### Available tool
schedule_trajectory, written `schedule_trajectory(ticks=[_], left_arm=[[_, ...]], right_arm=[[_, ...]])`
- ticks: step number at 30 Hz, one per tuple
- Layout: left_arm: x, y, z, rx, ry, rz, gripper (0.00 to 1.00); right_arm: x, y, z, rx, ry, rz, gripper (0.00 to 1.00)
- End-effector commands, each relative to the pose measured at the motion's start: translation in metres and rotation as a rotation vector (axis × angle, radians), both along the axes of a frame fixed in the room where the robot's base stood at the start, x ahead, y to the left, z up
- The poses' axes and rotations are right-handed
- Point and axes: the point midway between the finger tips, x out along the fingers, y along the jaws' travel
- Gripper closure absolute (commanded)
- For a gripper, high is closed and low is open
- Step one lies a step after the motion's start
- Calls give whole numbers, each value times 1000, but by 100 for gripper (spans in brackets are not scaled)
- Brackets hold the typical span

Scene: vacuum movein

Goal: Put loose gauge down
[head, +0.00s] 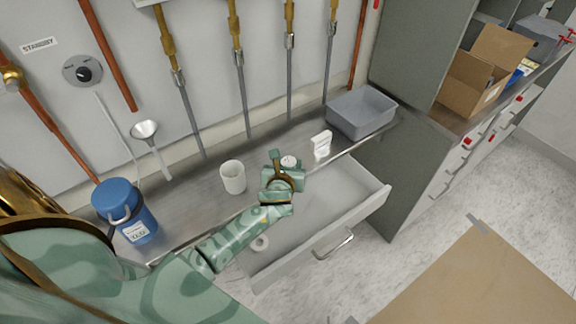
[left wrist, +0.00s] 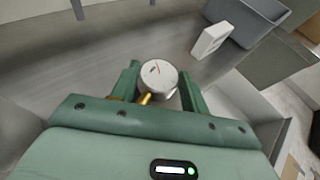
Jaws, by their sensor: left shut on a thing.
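The loose gauge (head: 289,161) is a small round dial with a white face and a red needle. My left gripper (head: 283,174) is shut on it near the front edge of the steel counter (head: 205,192). In the left wrist view the gauge (left wrist: 158,75) sits between the two green fingers, dial facing the camera, with a brass stem below it. The counter lies behind it; I cannot tell whether the gauge touches it. My right gripper is not in view.
A white block (head: 322,144) and grey bin (head: 361,111) stand to the right. A white cup (head: 232,177) and blue canister (head: 124,207) stand to the left.

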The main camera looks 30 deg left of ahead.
Motion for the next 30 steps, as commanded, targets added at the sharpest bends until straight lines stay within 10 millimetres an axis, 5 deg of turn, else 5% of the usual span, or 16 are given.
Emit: schedule_trajectory(ticks=[4,5,7,17,30], left_arm=[[0,0,-4,2,1,-1,79],[0,0,-3,2,1,-1,46],[0,0,-3,2,1,-1,33],[-1,-1,2,-1,-1,-1,33],[-79,-34,38,0,0,-1,33]], right_arm=[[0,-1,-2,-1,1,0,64],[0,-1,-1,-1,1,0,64],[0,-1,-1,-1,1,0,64],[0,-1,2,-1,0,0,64],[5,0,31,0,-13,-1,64]])
